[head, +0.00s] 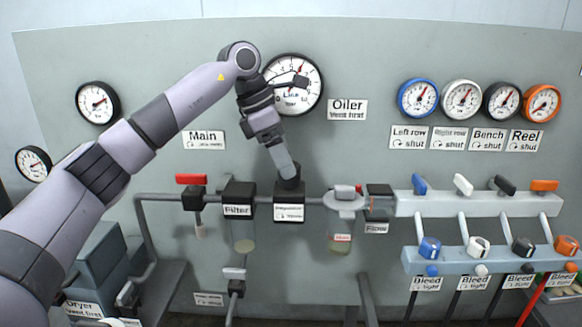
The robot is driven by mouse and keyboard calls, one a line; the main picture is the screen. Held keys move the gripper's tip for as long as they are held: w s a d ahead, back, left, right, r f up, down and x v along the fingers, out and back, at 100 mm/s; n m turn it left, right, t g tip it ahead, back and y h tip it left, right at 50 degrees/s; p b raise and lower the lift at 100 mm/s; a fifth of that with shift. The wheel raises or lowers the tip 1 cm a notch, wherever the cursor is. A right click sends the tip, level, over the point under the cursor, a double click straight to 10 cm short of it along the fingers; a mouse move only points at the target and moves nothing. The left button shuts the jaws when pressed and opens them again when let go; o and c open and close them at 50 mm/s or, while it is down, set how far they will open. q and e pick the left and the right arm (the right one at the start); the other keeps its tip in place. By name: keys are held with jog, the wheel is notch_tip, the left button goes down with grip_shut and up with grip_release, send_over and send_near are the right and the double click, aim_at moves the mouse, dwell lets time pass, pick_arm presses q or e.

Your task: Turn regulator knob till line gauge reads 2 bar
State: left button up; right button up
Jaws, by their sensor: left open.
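The regulator (289,213) is a black block with a white label, set in the pipe run at the middle of the panel. Its black knob (290,184) sits on top. My left gripper (285,172) comes down from above with its fingertips at the knob and is open. I cannot tell whether the fingers touch the knob or how they straddle it. The large white line gauge (309,94) is above. My wrist covers part of its left side and face, and its reading is not clear. My right gripper is not in view.
The filter (238,210) stands close left of the regulator, with a red-handled main valve (191,179) beyond it. The oiler (343,201) is close on the right. Further right are rows of coloured levers and knobs on a pale manifold (480,203). The panel between gauges and pipe is mostly flat.

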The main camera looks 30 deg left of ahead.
aim_at(290, 184)
pick_arm(q)
jog(key=x, duration=0.3)
jog(key=shift+w, duration=0.1)
jog(key=c, duration=1)
jog(key=shift+n, duration=0.3)
